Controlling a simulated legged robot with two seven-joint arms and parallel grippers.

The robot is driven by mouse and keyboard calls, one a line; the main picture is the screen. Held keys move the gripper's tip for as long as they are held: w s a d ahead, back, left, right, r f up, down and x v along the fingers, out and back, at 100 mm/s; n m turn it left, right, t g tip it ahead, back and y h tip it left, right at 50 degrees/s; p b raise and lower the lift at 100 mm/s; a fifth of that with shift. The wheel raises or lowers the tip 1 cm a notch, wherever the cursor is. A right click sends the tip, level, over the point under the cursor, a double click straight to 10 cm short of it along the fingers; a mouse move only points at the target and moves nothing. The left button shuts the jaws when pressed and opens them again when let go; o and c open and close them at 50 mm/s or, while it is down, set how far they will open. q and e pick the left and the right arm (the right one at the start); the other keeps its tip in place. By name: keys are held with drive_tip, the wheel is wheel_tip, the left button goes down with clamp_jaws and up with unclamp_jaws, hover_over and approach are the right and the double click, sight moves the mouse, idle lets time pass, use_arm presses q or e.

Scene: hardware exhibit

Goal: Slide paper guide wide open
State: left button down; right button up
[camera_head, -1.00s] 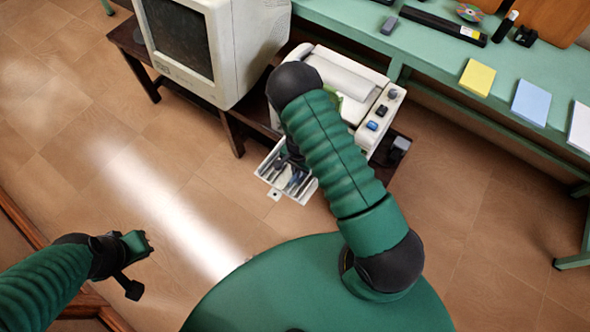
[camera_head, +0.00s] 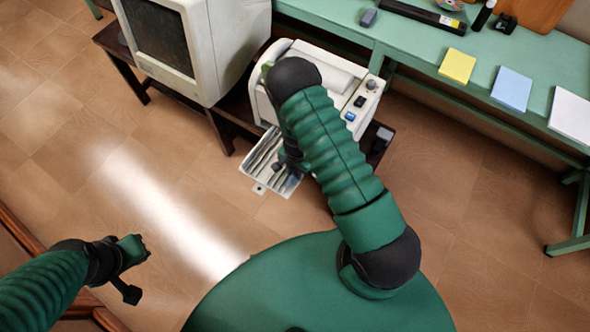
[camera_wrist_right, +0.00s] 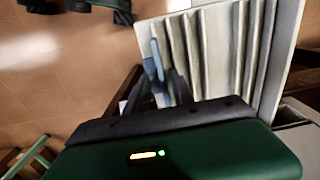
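A white printer (camera_head: 347,105) stands on a dark low table, with its ribbed paper tray (camera_head: 262,163) sticking out toward me. The tray also shows in the right wrist view (camera_wrist_right: 231,50). A blue-grey upright piece, apparently the paper guide (camera_wrist_right: 157,68), stands by the tray's left edge in that view. My right gripper (camera_head: 288,170) is at the tray's right part, partly hidden by my own arm. Its dark fingers (camera_wrist_right: 163,85) are right at the blue-grey piece; whether they hold it is unclear. My left gripper (camera_head: 138,252) hangs over the floor, away from the printer.
An old monitor (camera_head: 195,45) stands left of the printer on the dark table (camera_head: 222,130). A green bench (camera_head: 420,50) with yellow (camera_head: 457,66), blue (camera_head: 512,89) and white (camera_head: 571,115) paper pads runs along the back right. The floor (camera_head: 130,150) at the left is clear.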

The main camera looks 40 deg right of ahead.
sight(295, 172)
drive_tip(key=shift+w+r, duration=0.1)
drive_tip(key=shift+r, duration=0.25)
wheel_tip(295, 172, up, 16)
drive_tip(key=p, duration=0.2)
drive_tip(key=shift+p, duration=0.35)
drive_tip(key=shift+a+r, duration=0.1)
drive_tip(key=shift+a, duration=0.05)
drive_tip(key=s+a+r+n+t, duration=0.1)
drive_tip(key=s+a+r+n, duration=0.3)
drive_tip(key=r+n, duration=0.2)
drive_tip(key=s+a+r+n+t, duration=0.1)
drive_tip(key=s+a+r+n, duration=0.2)
drive_tip(key=r+n, duration=0.4)
drive_tip(key=shift+s+a+r+n+t, duration=0.3)
drive_tip(key=shift+s+a+r, duration=0.1)
drive_tip(key=shift+a+r, duration=0.3)
drive_tip(key=shift+s, duration=0.1)
